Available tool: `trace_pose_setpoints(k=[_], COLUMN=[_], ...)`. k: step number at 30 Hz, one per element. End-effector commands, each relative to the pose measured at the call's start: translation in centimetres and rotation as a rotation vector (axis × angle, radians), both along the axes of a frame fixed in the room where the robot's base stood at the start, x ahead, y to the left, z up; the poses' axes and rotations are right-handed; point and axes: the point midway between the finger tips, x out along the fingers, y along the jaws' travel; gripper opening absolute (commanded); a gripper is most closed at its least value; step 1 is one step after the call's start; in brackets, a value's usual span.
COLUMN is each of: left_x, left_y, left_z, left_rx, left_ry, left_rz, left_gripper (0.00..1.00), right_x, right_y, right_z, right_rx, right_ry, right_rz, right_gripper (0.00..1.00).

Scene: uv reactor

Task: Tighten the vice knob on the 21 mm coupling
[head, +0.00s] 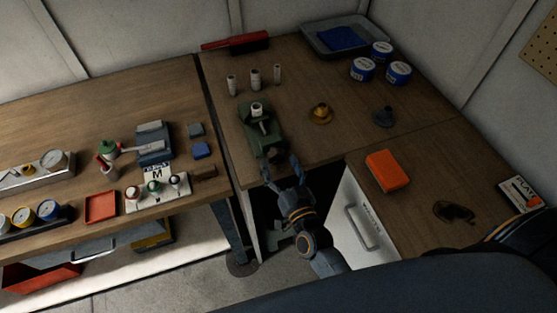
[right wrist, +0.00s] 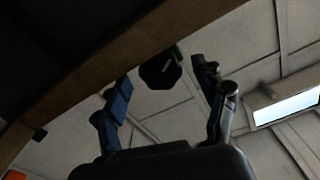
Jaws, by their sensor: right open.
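The green vice (head: 262,128) stands near the front edge of the wooden bench. A pale metal coupling (head: 257,110) sits upright at its jaws; its size cannot be read. My right gripper (head: 281,168) is at the bench's front edge, just in front of the vice, with its fingers apart. In the right wrist view a dark, many-sided vice knob (right wrist: 160,71) shows under the bench edge, between and beyond the two open fingers (right wrist: 161,80). I cannot see the fingers touching it. My left gripper is not in view.
Several metal cylinders (head: 255,79) stand behind the vice. A brass-coloured part (head: 320,113) and a dark part (head: 383,117) are to its right. An orange box (head: 387,171) lies on the right bench. A white cabinet (head: 352,225) is below, right of my gripper.

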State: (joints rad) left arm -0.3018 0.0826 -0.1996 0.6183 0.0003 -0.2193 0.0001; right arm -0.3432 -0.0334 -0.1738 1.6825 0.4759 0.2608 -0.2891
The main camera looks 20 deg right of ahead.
Motion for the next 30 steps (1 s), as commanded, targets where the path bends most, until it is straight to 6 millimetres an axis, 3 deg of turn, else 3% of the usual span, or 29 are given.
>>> trace_pose_setpoints(k=[9, 15, 30], left_x=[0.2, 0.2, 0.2], left_y=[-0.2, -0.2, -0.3], left_z=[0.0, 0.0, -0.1], left_rx=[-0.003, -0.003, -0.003], left_ry=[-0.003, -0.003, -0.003], left_rz=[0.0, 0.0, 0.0], left_gripper=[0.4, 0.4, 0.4], right_x=[-6.9, -9.7, -10.5], right_y=[-0.2, -0.3, -0.4], right_z=[-0.1, 0.0, 0.0], right_rx=[0.0, 0.0, -0.003], right_ry=[0.005, 0.002, -0.003], right_rz=[0.001, 0.001, 0.004], right_gripper=[0.71, 0.71, 0.71])
